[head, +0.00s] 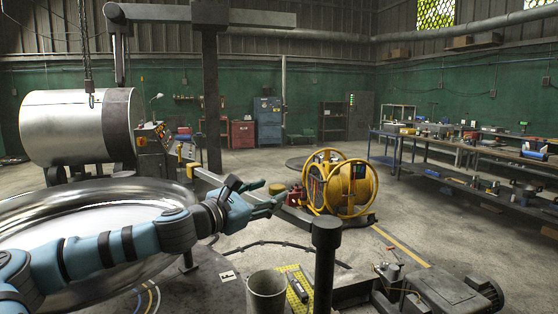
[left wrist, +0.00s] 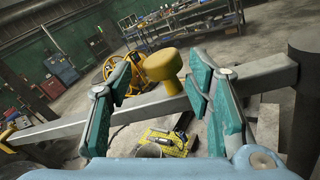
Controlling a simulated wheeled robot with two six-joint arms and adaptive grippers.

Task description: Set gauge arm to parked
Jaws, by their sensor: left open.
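A grey bar (left wrist: 262,75), which looks like the gauge arm, runs across the left wrist view, with a yellow mushroom-shaped knob (left wrist: 163,66) standing on it. In the head view the bar (head: 300,217) reaches a dark upright post (head: 325,262) at its right end. My right gripper is not in view.
A large polished metal dish (head: 60,215) lies under my left arm. A grey bucket (head: 267,293) and a yellow mat (head: 296,283) are below the bar. A yellow reel (head: 354,188) stands beyond it. A long workbench (head: 450,146) lines the right side.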

